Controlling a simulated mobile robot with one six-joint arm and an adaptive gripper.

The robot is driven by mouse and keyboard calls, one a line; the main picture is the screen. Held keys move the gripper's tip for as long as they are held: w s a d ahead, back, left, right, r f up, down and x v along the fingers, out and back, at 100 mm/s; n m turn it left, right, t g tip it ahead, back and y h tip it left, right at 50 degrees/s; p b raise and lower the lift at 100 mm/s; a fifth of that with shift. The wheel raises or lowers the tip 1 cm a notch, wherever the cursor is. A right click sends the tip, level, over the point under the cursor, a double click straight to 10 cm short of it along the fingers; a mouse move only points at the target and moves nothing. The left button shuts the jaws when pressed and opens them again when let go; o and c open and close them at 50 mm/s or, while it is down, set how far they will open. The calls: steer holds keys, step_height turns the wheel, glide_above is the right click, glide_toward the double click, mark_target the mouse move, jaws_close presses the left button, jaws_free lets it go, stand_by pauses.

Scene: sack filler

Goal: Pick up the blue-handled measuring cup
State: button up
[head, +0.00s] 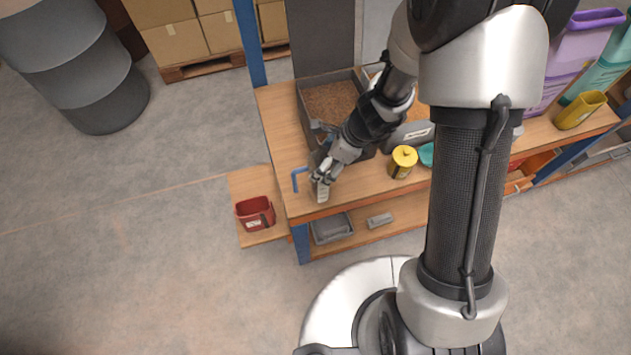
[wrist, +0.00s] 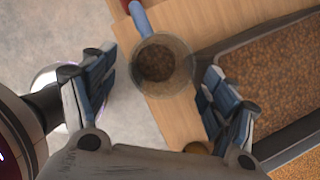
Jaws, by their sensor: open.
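The measuring cup (wrist: 178,52) is a greyish, see-through round cup with brown pellets visible in its bottom. Its blue handle (wrist: 139,18) points up and slightly left in the wrist view. In the head view the blue handle (head: 299,178) shows at the left front corner of the wooden bench; my gripper hides much of the cup there. My gripper (head: 322,180) is open, with one finger on each side of the cup in the wrist view (wrist: 159,63). Gaps show between both fingers and the cup wall.
A grey bin (head: 331,103) of brown pellets stands behind, with another beside it. A yellow-lidded jar (head: 403,161) stands to the right. A red bucket (head: 255,213) sits on a lower side shelf at left. Open floor lies left and in front.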

steer(key=b+x, duration=0.3)
steer(key=x, duration=0.2)
steer(key=shift+a, duration=0.1)
steer(key=shift+c, duration=0.6)
steer(key=shift+f, duration=0.1)
steer(key=c, duration=1.4)
